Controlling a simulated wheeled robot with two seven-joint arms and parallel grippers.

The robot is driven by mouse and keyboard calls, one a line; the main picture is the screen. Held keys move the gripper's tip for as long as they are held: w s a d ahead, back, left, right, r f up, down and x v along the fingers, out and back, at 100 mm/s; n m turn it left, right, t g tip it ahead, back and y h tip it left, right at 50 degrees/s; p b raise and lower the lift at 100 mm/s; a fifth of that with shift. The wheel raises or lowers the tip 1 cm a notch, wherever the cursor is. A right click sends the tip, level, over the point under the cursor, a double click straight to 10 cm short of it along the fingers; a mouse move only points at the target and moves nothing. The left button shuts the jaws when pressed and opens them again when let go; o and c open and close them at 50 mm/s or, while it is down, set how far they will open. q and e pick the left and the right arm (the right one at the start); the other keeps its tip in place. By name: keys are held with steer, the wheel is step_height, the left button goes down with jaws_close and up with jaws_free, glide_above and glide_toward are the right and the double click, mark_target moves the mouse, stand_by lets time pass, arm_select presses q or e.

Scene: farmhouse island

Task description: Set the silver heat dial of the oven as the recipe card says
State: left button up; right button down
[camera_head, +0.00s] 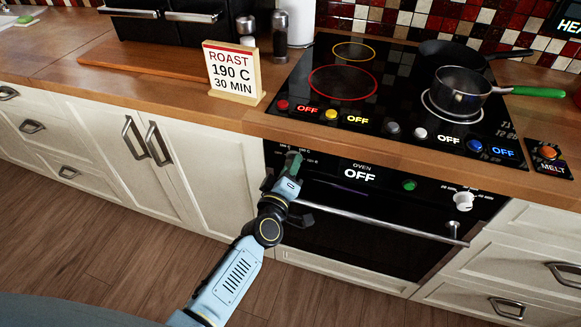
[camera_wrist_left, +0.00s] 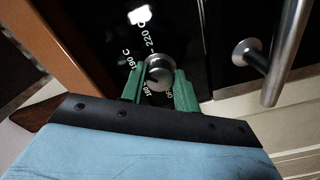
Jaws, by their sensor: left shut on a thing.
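The silver heat dial (camera_wrist_left: 158,70) is between the green fingertips of my left gripper (camera_wrist_left: 158,86) in the wrist view, and the gripper is shut on it. Printed marks around the dial include 190 C and 220 C; lower marks are partly covered by the fingers. I cannot tell surely where its pointer is. In the head view my left gripper (camera_head: 291,165) is at the left end of the oven front (camera_head: 330,160) and hides the dial. The oven display reads OFF. The recipe card (camera_head: 233,75) reads ROAST, 190 C, 30 MIN. My right gripper is not in view.
The oven handle (camera_head: 375,222) runs below the panel, close to my left gripper. A green button (camera_head: 409,185) and a white dial (camera_head: 463,199) are farther right. A pan with a green handle (camera_head: 461,92) stands on the hob, above coloured knobs and OFF displays.

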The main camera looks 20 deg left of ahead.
arm_select(q)
steer(key=shift+n, duration=1)
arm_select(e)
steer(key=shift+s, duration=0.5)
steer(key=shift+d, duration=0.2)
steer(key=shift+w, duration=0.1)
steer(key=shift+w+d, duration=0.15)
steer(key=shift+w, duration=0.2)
arm_select(q)
steer(key=o, duration=1)
steer(key=shift+c, duration=0.2)
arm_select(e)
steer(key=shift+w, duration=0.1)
arm_select(q)
steer(key=shift+s, duration=0.1)
